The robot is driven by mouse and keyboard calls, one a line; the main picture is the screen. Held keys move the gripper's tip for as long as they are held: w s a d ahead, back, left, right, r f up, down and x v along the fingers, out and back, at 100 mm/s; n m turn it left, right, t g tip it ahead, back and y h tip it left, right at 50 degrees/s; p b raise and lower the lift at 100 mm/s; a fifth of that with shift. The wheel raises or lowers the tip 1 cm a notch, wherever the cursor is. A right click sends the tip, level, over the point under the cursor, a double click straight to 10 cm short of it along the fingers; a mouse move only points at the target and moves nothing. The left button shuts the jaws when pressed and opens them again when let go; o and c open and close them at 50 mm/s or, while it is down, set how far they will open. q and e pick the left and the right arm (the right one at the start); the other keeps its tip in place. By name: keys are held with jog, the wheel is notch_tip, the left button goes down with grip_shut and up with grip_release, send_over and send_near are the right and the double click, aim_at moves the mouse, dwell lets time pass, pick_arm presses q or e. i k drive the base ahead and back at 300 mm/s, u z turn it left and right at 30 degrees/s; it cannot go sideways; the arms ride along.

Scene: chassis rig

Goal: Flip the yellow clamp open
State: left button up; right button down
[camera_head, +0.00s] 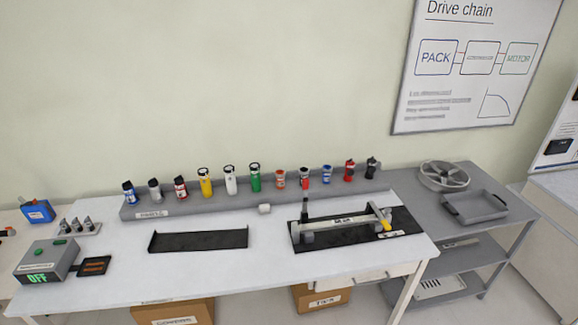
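The yellow clamp (385,221) sits at the right end of a light bar-shaped chassis (341,224). Its yellow handle looks low and tilted, close to the bar, but it is too small to tell its exact position. A dark upright piece with a red top (305,184) stands at the left end of the chassis. The chassis rests on a black mat (303,247) at the right part of the white table. Neither of my grippers is in view.
The white table (200,278) carries a black tray (198,241) and a grey box reading OFF (45,261). A grey rack (150,211) of several coloured bottles runs along the back. A grey shelf cart (430,235) stands at the right. The table's front is mostly clear.

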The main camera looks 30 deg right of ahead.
aim_at(385, 224)
jog(key=z, duration=1.75)
jog(key=k, duration=0.6)
jog(key=z, duration=0.35)
jog(key=i, duration=1)
jog(key=u, duration=0.7)
